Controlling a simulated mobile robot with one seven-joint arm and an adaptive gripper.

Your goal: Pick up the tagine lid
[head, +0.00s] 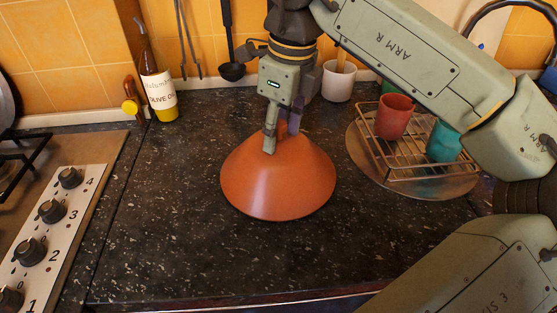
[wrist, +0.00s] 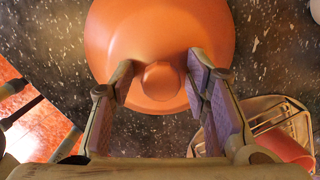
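The tagine lid (head: 278,182) is an orange-brown cone standing upright on the dark speckled counter, in the middle of the head view. In the wrist view the lid (wrist: 160,30) fills the upper middle, with its rounded knob (wrist: 161,81) toward the camera. My gripper (head: 281,143) is at the top of the lid, pointing down. In the wrist view its fingers (wrist: 158,78) are apart, one on each side of the knob. A gap shows between the knob and each finger. The knob is mostly hidden by a finger in the head view.
A wire rack (head: 405,160) with a red cup (head: 394,116) and a teal cup (head: 443,142) stands to the right. A white cup (head: 338,82) is behind. An olive oil bottle (head: 157,88) stands back left, near the stove (head: 68,225). The front counter is clear.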

